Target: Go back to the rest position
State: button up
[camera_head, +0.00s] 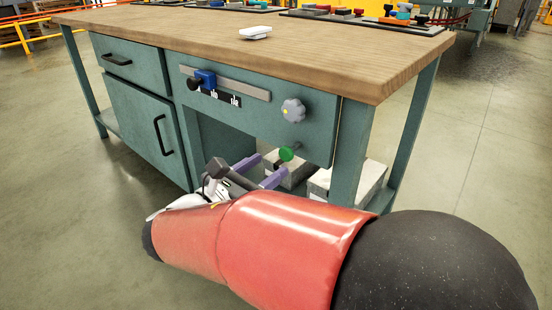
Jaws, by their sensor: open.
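My gripper (260,172) is at the end of my red and black arm, low in front of the workbench. Its two purple-grey fingers are apart, and I see nothing held between them. A round green knob (288,153) shows just beyond the fingertips, under the bench's front panel. I cannot tell whether the fingers touch it. The workbench (262,142) is teal with a wooden top (170,30). My forearm hides part of the floor and the bench's lower right side.
The front panel carries a grey lobed knob (293,110) and a blue slider (205,79) on a metal rail. Pale boxes (350,182) sit on the lower shelf. A white object (255,32) and trays of coloured parts are on top. Floor (490,150) is clear at right.

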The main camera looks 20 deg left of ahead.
jog(key=shift+v, duration=1.25)
